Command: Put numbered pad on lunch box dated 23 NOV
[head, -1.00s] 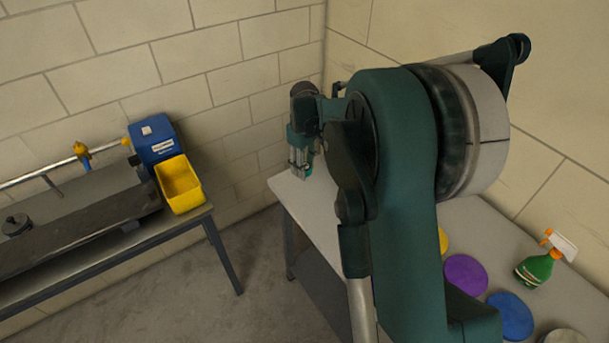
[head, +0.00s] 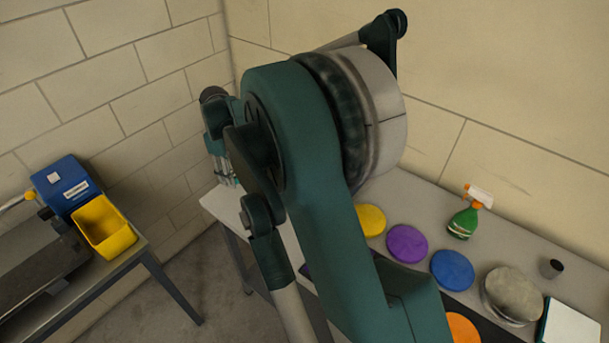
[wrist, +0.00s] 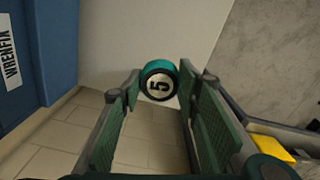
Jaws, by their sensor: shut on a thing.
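My gripper (wrist: 158,88) is shut on a small round teal pad (wrist: 160,69) with a white face marked 5, held between the fingertips in the wrist view. In the head view my gripper (head: 226,180) is at the far left end of the light table, partly behind my arm; the pad cannot be made out there. No lunch box dated 23 NOV can be made out, and no date is readable in either view.
Yellow (head: 371,220), purple (head: 407,243), blue (head: 452,269) and orange (head: 463,328) discs lie on the table (head: 448,212). A green spray bottle (head: 464,222), metallic round object (head: 513,296) and dark cup (head: 551,268) are there. A yellow bin (head: 104,228) stands left.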

